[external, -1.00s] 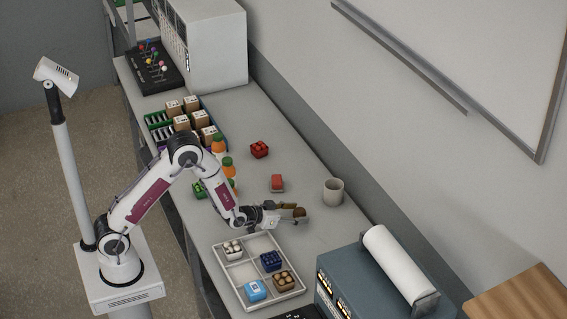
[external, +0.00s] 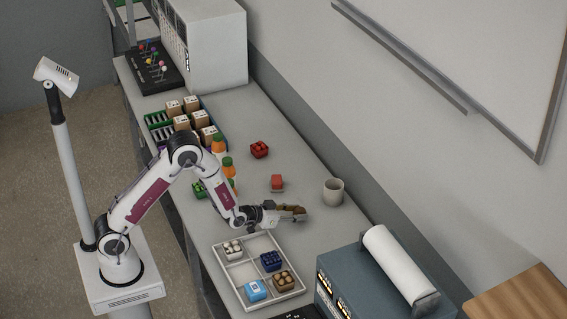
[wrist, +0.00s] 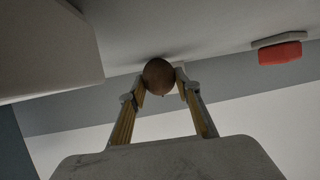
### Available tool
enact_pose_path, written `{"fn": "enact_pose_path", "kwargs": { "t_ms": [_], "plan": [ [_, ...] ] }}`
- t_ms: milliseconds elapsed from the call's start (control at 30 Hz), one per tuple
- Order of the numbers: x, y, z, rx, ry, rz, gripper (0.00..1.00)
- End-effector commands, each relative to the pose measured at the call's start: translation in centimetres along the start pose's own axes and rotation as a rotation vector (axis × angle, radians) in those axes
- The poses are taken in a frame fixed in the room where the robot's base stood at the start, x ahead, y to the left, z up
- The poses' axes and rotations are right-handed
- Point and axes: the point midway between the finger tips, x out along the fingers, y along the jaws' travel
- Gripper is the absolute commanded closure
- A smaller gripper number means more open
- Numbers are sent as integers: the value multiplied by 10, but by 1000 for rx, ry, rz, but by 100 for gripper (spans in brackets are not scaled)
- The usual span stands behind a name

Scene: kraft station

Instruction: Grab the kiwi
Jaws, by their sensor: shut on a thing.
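The kiwi (wrist: 158,76) is a round brown fruit. In the wrist view it sits between my two fingertips, which touch it on both sides. My gripper (external: 301,212) is shut on it, low over the bench, to the left of the grey mug (external: 333,191). In the external view the kiwi is mostly hidden by the fingers. I cannot tell whether it still touches the bench.
A divided white tray (external: 226,275) with several small packs stands in front of my gripper. A blue-grey machine (external: 372,290) is at front right.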

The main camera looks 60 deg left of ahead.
Motion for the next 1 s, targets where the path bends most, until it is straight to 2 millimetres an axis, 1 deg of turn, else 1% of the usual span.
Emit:
{"fn": "enact_pose_path", "kwargs": {
  "t_ms": [267,700,833,1000],
  "plan": [
    [-6,0,-16,-1,3,0,89],
    [-26,0,-64,0,5,-1,89],
    [-31,0,-77,0,5,-1,89],
    [-36,0,-87,0,4,-1,89]
  ]
}}
